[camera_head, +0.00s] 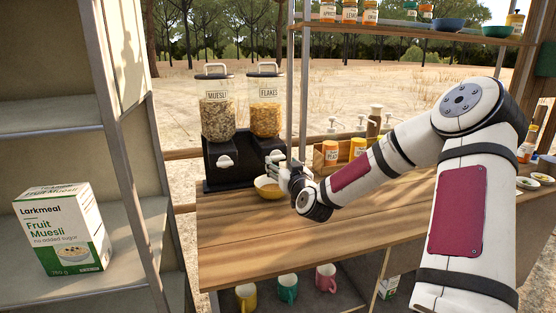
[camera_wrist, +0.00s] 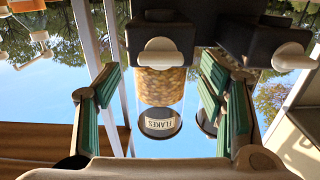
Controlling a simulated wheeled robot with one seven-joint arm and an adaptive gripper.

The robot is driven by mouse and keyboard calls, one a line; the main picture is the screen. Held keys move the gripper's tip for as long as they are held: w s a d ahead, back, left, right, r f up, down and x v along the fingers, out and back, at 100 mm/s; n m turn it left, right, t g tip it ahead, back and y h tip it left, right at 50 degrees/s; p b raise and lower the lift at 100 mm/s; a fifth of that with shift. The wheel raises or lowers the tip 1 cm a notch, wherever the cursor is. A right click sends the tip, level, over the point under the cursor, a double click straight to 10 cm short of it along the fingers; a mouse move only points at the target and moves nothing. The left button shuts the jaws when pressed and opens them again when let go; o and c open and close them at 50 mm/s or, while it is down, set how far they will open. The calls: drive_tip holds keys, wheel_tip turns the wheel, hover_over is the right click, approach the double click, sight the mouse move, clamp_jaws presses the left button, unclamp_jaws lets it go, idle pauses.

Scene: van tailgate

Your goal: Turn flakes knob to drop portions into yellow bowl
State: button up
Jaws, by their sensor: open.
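The flakes dispenser (camera_head: 265,108) is a clear labelled cylinder of golden flakes on a black base. Its white knob (camera_wrist: 160,53) faces my gripper in the upside-down wrist view. In the head view the knob (camera_head: 276,156) is partly hidden by my gripper (camera_head: 278,171). The yellow bowl (camera_head: 266,190) stands on the counter below the flakes side, partly covered by my gripper; its contents are unclear. My gripper (camera_wrist: 160,100) is open and empty, its green-padded fingers spread wide either side of the flakes cylinder in the picture. The knob lies beyond the fingertips, apparently untouched.
The muesli dispenser (camera_head: 217,112) with its own white knob (camera_head: 225,161) stands directly left. A wooden caddy (camera_head: 326,160) of jars and pump bottles is right of the dispensers. The wooden counter (camera_head: 250,235) is clear in front. A muesli box (camera_head: 62,230) sits on the left shelf.

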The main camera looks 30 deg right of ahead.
sight(278, 159)
drive_tip(key=shift+x, duration=2.75)
drive_tip(key=shift+c, duration=0.5)
drive_tip(key=c, duration=1.1)
